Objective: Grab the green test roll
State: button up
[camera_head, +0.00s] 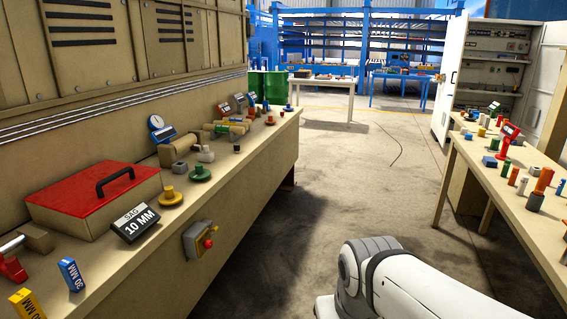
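I cannot tell for sure which item is the green test roll. A small upright green cylinder (506,168) stands on the right table among other coloured pieces. My gripper is not in view; only a white link of my arm shows at the bottom right, over the floor.
The left bench (240,185) holds a red box (95,198), a "10 MM" sign (136,222) and gauges. The right table (485,180) holds several coloured cylinders. Between them lies open concrete floor (340,175). An open white cabinet (452,75) stands behind the right table.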

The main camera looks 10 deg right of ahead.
aim_at(495, 143)
jog(key=z, duration=0.35)
jog(key=i, duration=1.65)
jog(key=z, duration=1)
jog(key=i, duration=1.7)
jog(key=z, duration=0.5)
